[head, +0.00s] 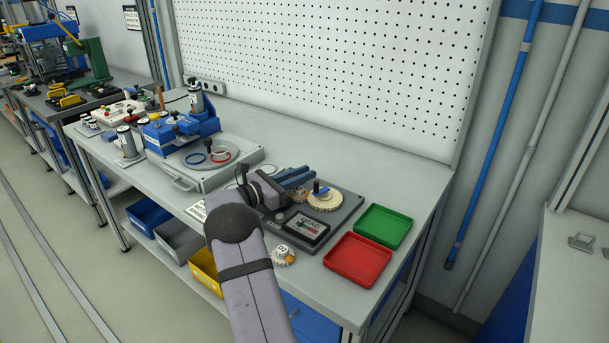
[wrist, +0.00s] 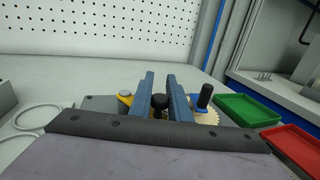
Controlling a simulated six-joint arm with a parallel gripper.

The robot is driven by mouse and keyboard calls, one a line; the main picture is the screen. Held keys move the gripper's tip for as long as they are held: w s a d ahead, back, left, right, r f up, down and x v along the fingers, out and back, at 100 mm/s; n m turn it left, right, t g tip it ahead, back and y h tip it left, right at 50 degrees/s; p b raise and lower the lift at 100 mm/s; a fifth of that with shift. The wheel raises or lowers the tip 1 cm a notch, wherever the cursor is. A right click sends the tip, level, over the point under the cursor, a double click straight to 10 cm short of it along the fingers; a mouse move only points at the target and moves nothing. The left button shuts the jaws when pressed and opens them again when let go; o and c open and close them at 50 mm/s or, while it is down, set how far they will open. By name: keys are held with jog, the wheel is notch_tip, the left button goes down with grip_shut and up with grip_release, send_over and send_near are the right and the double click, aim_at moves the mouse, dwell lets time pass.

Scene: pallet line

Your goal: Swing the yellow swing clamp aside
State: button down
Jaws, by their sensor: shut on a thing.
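The yellow swing clamp (wrist: 125,97) shows in the wrist view as a yellow arm end left of my fingers. A black knob (wrist: 160,103) stands between the two blue fingers, with a bit of yellow below it. My gripper (wrist: 160,80) is shut on this knob, which appears to belong to the clamp; the fingers hide much of the clamp. In the head view my gripper (head: 308,176) is over the dark fixture plate (head: 345,212), and the clamp is largely hidden. A cream toothed disc (head: 328,203) with a blue clamp (head: 318,188) sits just right of my fingers.
A green tray (head: 383,226) and a red tray (head: 357,259) lie right of the fixture. A dark labelled box (head: 305,226) and a small round white part (head: 284,256) are near the front. A plate with rings (head: 212,165) is to the left. Bare bench lies behind.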

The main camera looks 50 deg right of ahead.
jog(key=shift+w+a+f+m+g+y, duration=0.1)
jog(key=shift+a+m+g+y, duration=0.15)
jog(key=shift+m+g, duration=0.3)
jog(key=shift+w+a+m+g+y, duration=0.15)
jog(key=shift+m+g+y, duration=0.15)
jog(key=shift+g, duration=0.45)
jog(key=shift+a+m+g+y, duration=0.1)
jog(key=shift+m+g+y, duration=0.2)
jog(key=shift+g, duration=0.3)
jog(key=c, duration=1.7)
grip_release()
jog(key=shift+o, duration=0.2)
jog(key=shift+a, duration=0.1)
jog(key=b+v, duration=0.1)
jog(key=v, duration=0.6)
jog(key=shift+c, duration=0.7)
